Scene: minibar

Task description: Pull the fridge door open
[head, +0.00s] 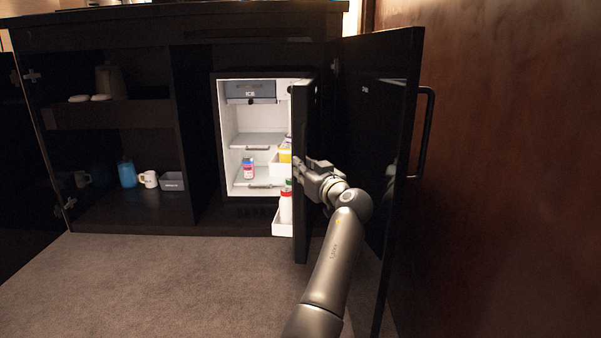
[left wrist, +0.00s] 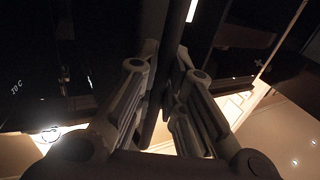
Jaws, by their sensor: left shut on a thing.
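The fridge (head: 250,105) stands open in the dark cabinet, with its lit white inside and shelves showing. Its black fridge door (head: 302,225) is swung outward and seen nearly edge-on, with white door bins on its inner side. My left gripper (head: 302,168) is at the door's edge at mid height, shut on the door. In the left wrist view the two fingers (left wrist: 160,98) close on a dark, narrow strip of it; the exact contact is too dark to see. My right gripper is not in view.
An open black cabinet door (head: 405,110) with a bar handle (head: 428,130) stands just right of my arm, before a brown wall. Left shelves hold a blue cup (head: 127,174) and a white mug (head: 149,179). Carpet (head: 170,285) in front is clear.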

